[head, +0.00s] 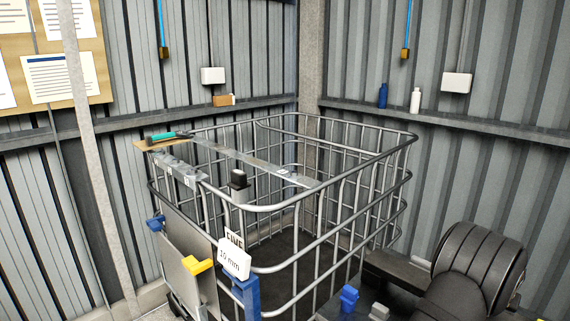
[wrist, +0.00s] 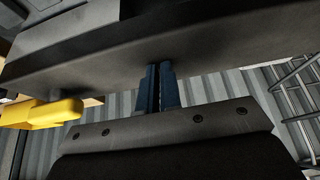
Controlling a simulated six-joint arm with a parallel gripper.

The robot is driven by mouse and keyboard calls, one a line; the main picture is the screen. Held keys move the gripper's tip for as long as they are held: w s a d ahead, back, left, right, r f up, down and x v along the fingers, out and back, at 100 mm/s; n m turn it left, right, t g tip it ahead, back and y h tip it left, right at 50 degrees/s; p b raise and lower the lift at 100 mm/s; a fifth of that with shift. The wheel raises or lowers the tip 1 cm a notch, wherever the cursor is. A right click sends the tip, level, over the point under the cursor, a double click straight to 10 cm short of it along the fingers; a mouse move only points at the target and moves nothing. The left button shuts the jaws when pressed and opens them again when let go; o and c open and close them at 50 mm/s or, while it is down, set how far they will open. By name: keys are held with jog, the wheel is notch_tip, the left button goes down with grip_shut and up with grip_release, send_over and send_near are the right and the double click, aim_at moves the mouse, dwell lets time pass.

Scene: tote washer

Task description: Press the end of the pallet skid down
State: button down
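The wrist view shows my gripper (wrist: 159,68) with its two blue fingers side by side, only a thin dark line between them, and nothing seen held. The fingertips reach a dark grey slab (wrist: 225,48) that crosses the upper part of the view. I cannot tell if they touch it or whether it is the pallet skid. In the head view a wire tote cage (head: 290,205) stands in the corner. Its base is mostly hidden, and I cannot make out a pallet skid there. My gripper's fingers cannot be made out in the head view.
A flat metal strip (head: 245,158) lies across the cage top, with a green-handled tool (head: 162,136) at its left end. Corrugated walls close the corner.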

jog(key=shift+s+a+f, duration=0.15)
jog(key=shift+a+f, duration=0.15)
jog(key=shift+f, duration=0.45)
jog(key=shift+d+r, duration=0.2)
jog(key=shift+r, duration=1.4)
jog(key=shift+r, duration=0.1)
